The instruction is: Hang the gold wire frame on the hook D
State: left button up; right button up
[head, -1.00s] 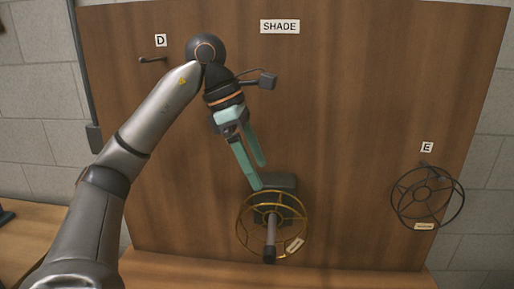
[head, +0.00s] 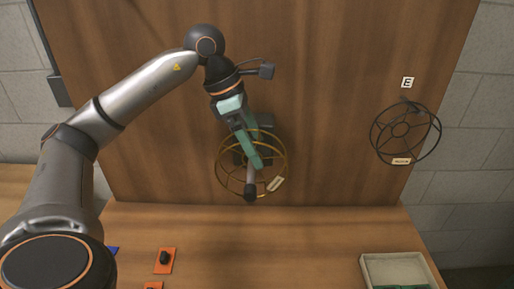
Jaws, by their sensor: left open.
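The gold wire frame (head: 218,174) is a spoked ring with a small white tag, low on the wooden board. It sits around a grey peg with a dark tip (head: 250,191) that sticks out from the board. My left gripper (head: 262,160) reaches down from above with its teal fingers open. The fingers overlap the upper middle of the frame, near the peg; I cannot tell whether they touch it. Hook D is outside the current view. My right gripper is not in view.
A black wire frame (head: 372,148) with a tag hangs under label E (head: 407,82) at the right. On the table below are orange pads, one (head: 158,268) with a dark knob, and a pale tray (head: 372,262) with green inside. The table's middle is clear.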

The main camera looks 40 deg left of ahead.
pick_arm(q)
jog(key=shift+w+d+f, duration=0.15)
jog(key=shift+d+f, duration=0.05)
jog(key=shift+f, duration=0.45)
jog(key=shift+c, duration=0.3)
grip_shut()
jog(key=c, duration=0.6)
grip_release()
jog(key=shift+c, duration=0.2)
grip_shut()
jog(key=shift+d, duration=0.15)
